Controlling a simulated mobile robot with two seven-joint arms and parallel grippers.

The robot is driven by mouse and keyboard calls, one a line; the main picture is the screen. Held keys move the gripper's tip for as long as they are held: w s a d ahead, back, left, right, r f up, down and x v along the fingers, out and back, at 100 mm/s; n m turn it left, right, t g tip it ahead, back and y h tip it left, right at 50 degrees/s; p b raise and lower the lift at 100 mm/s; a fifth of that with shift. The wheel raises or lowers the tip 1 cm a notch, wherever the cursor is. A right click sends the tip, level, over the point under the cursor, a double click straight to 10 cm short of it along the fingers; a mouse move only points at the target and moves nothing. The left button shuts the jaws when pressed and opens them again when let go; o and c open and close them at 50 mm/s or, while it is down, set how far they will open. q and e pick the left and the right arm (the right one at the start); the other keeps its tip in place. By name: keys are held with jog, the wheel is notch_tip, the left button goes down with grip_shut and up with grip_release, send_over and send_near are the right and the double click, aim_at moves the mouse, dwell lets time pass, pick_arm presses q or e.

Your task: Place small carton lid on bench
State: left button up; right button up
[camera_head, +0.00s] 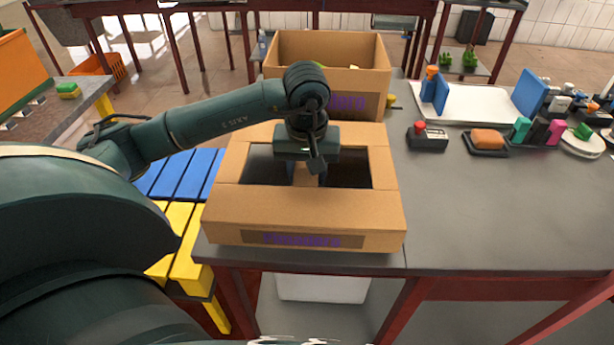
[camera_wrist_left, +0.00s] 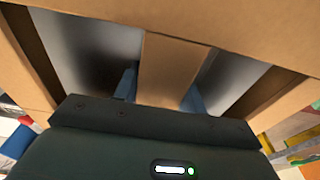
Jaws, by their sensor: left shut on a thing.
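The small carton lid (camera_head: 300,209) is a brown cardboard frame with a purple-lettered front label, two openings and a strip across its middle. It is at the front left of the grey bench (camera_head: 480,220); I cannot tell whether it rests on the bench or hangs just above. My left gripper (camera_head: 306,176) reaches down from above, shut on the middle strip. In the left wrist view the strip (camera_wrist_left: 172,62) runs between the blue fingers of the left gripper (camera_wrist_left: 160,92). My right gripper is not in view.
An open brown carton (camera_head: 330,48) stands right behind the lid. A white tray (camera_head: 475,103), a red-buttoned box (camera_head: 427,137), an orange sponge in a dish (camera_head: 487,140) and bottles are at the back right. The bench's front right is clear. Blue and yellow slats lie left.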

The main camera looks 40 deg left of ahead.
pick_arm(q)
jog(key=shift+f, duration=0.9)
jog(key=o, duration=0.8)
jog(key=shift+f, duration=0.1)
jog(key=o, duration=0.4)
